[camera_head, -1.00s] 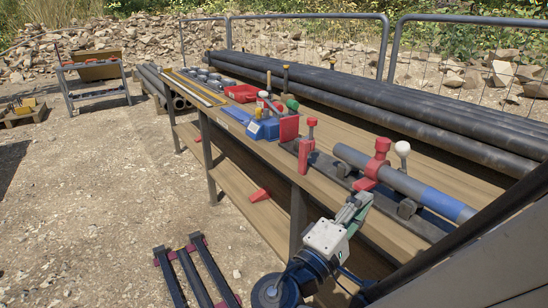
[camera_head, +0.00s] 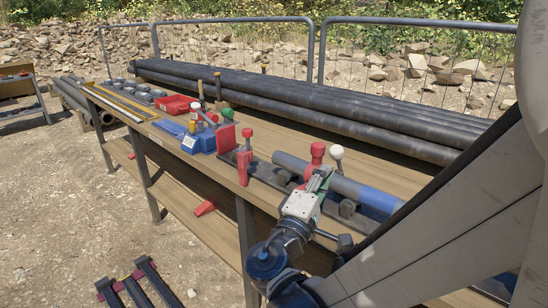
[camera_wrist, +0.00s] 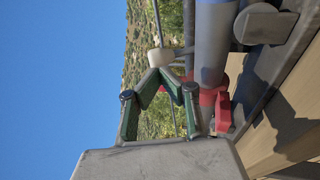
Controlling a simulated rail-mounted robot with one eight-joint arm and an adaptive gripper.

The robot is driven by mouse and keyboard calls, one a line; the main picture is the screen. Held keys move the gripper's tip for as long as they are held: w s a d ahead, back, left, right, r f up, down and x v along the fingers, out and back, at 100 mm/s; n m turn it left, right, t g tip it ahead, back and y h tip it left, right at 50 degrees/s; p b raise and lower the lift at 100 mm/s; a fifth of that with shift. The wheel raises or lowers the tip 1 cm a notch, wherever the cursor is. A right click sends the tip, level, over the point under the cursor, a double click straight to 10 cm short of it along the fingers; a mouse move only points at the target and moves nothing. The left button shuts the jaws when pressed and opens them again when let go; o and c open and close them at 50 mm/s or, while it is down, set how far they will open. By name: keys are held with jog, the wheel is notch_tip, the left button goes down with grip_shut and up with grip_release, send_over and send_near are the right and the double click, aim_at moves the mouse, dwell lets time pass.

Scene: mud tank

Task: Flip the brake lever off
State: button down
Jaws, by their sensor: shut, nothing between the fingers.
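A lever with a white ball knob (camera_head: 336,152) stands up beside the grey and blue pipe (camera_head: 375,197) on the bench; which part is the brake lever is not marked. Left of it a red clamp with a red knob (camera_head: 317,152) grips the pipe. My gripper (camera_head: 321,176) is shut and empty, on the near side of the knob and slightly lower in the picture. In the wrist view the green fingertips (camera_wrist: 160,75) meet just in front of the white knob (camera_wrist: 160,57); I cannot tell whether they touch it. The red clamp (camera_wrist: 222,105) is close to the right.
The wooden bench (camera_head: 400,178) carries a second red clamp (camera_head: 246,150), a blue box (camera_head: 200,142) and a red tray (camera_head: 180,104). Long dark pipes (camera_head: 300,105) lie behind it. My pale arm link covers the lower right.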

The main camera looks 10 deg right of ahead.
aim_at(334, 157)
jog(key=shift+p+x, duration=0.35)
jog(key=shift+x, duration=1.3)
jog(key=shift+r, duration=0.1)
